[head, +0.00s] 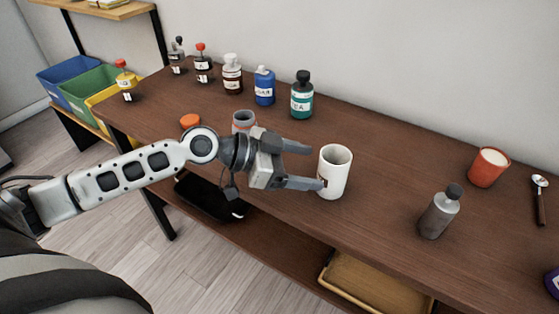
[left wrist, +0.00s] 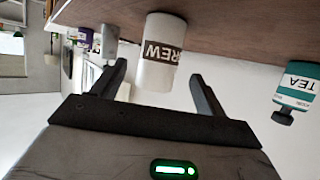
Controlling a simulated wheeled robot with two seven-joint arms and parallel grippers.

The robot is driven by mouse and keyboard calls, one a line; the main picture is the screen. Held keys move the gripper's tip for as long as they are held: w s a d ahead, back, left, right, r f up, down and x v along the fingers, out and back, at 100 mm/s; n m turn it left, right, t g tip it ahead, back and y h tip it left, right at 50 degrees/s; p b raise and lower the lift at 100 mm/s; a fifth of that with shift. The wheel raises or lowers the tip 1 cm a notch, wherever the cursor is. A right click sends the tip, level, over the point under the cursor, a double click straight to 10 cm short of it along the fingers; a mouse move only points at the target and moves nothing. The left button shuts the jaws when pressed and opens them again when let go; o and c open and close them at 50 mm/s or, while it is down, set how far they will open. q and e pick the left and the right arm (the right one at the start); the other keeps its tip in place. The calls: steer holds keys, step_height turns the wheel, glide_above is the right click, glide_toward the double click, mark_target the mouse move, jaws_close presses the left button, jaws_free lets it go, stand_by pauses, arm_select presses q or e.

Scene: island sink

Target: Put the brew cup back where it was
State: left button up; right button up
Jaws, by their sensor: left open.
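The white brew cup (head: 334,172) stands upright on the dark wooden counter (head: 390,180), near the middle. My left gripper (head: 305,165) is open, its two fingers pointing at the cup from the left. The near fingertip reaches the cup's side in the head view; I cannot tell whether it touches. In the left wrist view the cup (left wrist: 162,52), with the letters "REW" showing, appears upside down between the spread fingers (left wrist: 158,85), toward their tips. My right gripper is not in view.
A grey bottle (head: 439,212) and an orange cup (head: 488,167) stand to the right. A teal tea bottle (head: 302,95) and blue bottle (head: 264,86) stand behind. A grey open container (head: 243,121) is partly behind my arm. The counter between cup and grey bottle is clear.

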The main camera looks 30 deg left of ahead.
arm_select(q)
steer(key=v, duration=0.4)
steer(key=shift+s+a+b, duration=0.3)
steer(key=shift+v, duration=0.8)
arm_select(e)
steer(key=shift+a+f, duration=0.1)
arm_select(q)
steer(key=shift+d+r, duration=0.1)
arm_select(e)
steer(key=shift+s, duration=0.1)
